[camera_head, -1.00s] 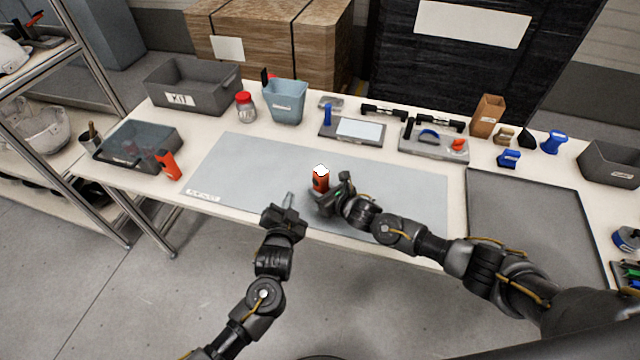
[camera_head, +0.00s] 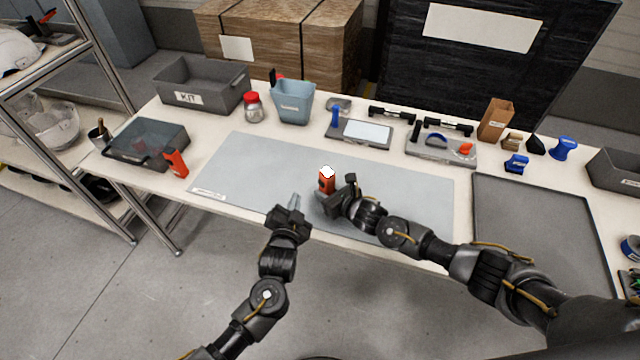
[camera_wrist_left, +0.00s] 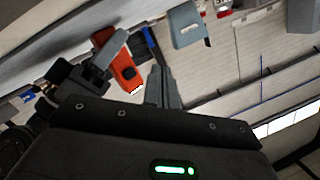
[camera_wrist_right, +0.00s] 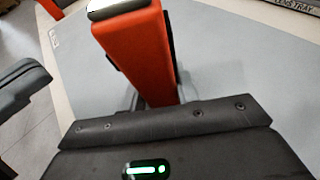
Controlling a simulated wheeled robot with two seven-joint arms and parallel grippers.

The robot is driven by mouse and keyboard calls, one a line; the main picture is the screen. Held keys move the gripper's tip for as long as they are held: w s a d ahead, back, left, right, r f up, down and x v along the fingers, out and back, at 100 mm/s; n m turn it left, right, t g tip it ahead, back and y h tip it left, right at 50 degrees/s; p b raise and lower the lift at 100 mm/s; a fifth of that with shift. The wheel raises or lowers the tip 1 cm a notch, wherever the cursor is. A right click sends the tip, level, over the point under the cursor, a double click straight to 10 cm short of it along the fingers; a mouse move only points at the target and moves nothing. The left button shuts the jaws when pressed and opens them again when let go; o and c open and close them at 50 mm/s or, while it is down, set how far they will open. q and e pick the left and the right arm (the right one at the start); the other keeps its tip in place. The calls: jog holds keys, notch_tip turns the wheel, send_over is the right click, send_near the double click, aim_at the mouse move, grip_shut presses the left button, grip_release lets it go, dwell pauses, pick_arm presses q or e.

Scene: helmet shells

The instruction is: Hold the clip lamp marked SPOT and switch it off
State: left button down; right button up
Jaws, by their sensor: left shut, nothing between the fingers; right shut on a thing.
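An orange-red clip lamp (camera_head: 326,185) with a bright white top is held upright over the front middle of the grey mat. Its white end glows in the head view and the left wrist view. My right gripper (camera_head: 330,201) is shut on its lower part; the lamp (camera_wrist_right: 140,52) fills the top middle of the right wrist view. I cannot read a SPOT mark on it. My left gripper (camera_head: 294,201) is shut and empty, to the left of the lamp and apart from it. The lamp (camera_wrist_left: 119,64) is left of its fingertips in the left wrist view.
Another orange-red device (camera_head: 176,163) stands at the table's left edge, beside a dark translucent tray (camera_head: 150,155). A KIT bin (camera_head: 205,98), a jar (camera_head: 253,112) and a blue bin (camera_head: 291,108) stand behind. The grey mat (camera_head: 250,165) is otherwise clear. A dark tray (camera_head: 535,215) lies at right.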

aim_at(321, 183)
pick_arm(q)
jog(key=shift+w+d, duration=0.45)
jog(key=shift+d, duration=0.3)
jog(key=shift+w+d, duration=0.5)
jog(key=shift+d, duration=0.2)
jog(key=shift+w+d, duration=0.45)
jog(key=shift+d, duration=0.3)
jog(key=shift+d, duration=0.1)
dwell(0.4)
jog(key=shift+w+d, duration=0.2)
jog(key=shift+d, duration=0.05)
jog(key=shift+w+d+r, duration=0.1)
jog(key=shift+w+d, duration=0.35)
jog(key=shift+d, duration=0.1)
dwell(0.9)
jog(key=shift+a, duration=0.2)
dwell(0.5)
jog(key=shift+a, duration=0.1)
jog(key=shift+s+a+r, duration=0.35)
